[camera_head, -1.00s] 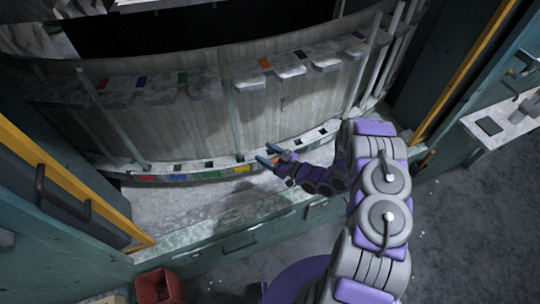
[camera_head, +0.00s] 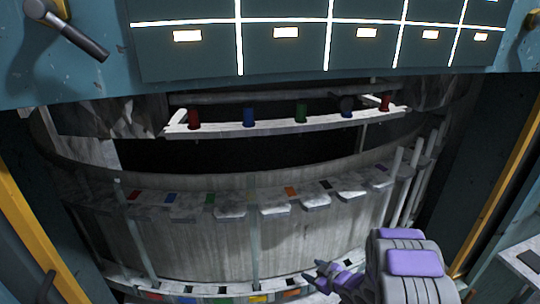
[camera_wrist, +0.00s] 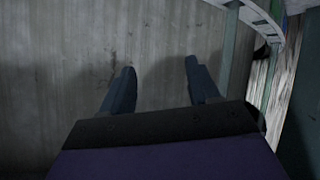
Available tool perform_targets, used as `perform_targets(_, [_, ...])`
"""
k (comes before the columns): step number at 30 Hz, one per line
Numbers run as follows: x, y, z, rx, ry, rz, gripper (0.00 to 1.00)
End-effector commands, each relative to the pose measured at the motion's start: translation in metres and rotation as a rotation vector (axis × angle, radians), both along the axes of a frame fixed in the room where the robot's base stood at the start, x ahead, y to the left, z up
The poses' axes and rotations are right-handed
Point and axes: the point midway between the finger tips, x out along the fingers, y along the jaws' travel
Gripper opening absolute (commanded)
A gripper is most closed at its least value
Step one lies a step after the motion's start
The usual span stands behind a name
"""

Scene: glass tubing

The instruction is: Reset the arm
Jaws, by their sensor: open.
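My purple and grey arm (camera_head: 405,265) reaches in from the lower right of the head view. My gripper (camera_wrist: 160,75) shows in the wrist view with its two dark blue fingers apart and nothing between them. The fingers point at a bare grey panel (camera_wrist: 70,45). In the head view my gripper (camera_head: 322,272) is small, near the lower curved rack, and partly hidden by the arm.
A curved rack (camera_head: 225,212) carries several coloured marks. Above it, a shelf (camera_head: 270,128) holds red, blue and green cylinders. A gridded panel (camera_head: 300,50) and a lever (camera_head: 70,35) are at the top. Yellow-edged frames stand at both sides.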

Motion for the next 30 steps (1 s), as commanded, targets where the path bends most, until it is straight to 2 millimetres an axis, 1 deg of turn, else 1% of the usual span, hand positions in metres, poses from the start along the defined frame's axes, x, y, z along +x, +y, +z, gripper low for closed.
perform_targets(1, [0.005, -0.011, 0.01, -0.055, 0.014, -0.033, 0.61])
perform_targets(3, [0.006, -0.028, 0.02, -0.124, 0.051, -0.086, 0.61])
perform_targets(7, [0.002, -0.058, 0.045, -0.231, 0.119, -0.197, 0.61])
perform_targets(10, [-0.007, -0.077, 0.067, -0.297, 0.171, -0.283, 0.61])
perform_targets(14, [-0.027, -0.096, 0.096, -0.36, 0.245, -0.398, 0.61])
perform_targets(18, [-0.061, -0.11, 0.124, -0.399, 0.337, -0.519, 0.61])
perform_targets(20, [-0.078, -0.112, 0.136, -0.406, 0.378, -0.567, 0.61])
perform_targets(22, [-0.1, -0.114, 0.15, -0.411, 0.429, -0.621, 0.61])
perform_targets(26, [-0.145, -0.11, 0.17, -0.406, 0.528, -0.709, 0.61])
perform_targets(29, [-0.183, -0.101, 0.183, -0.389, 0.611, -0.762, 0.61])
perform_targets(30, [-0.2, -0.096, 0.187, -0.38, 0.648, -0.781, 0.61])
